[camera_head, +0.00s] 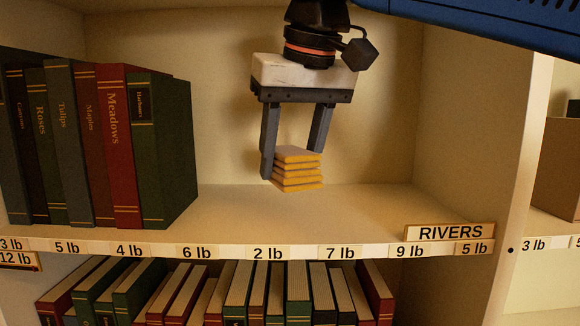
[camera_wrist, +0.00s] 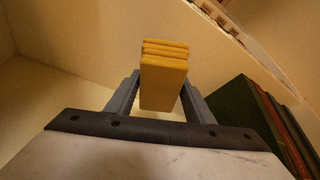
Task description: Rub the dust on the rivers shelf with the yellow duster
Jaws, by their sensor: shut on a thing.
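The yellow duster (camera_head: 298,172) is a folded stack of yellow layers. My gripper (camera_head: 295,165) is shut on it, with one finger at each side, and holds it over the rivers shelf (camera_head: 330,215). I cannot tell for sure whether the duster's underside touches the board. The wrist view also shows the duster (camera_wrist: 163,85) between both fingers. The RIVERS sign (camera_head: 450,232) stands at the shelf's front right edge. I cannot make out any clear dust patch on the board.
A row of upright books (camera_head: 115,150) fills the shelf's left part. More books (camera_head: 240,295) stand on the shelf below. A divider (camera_head: 520,170) closes the right side. The board right of the duster is clear. Weight labels run along the front edge.

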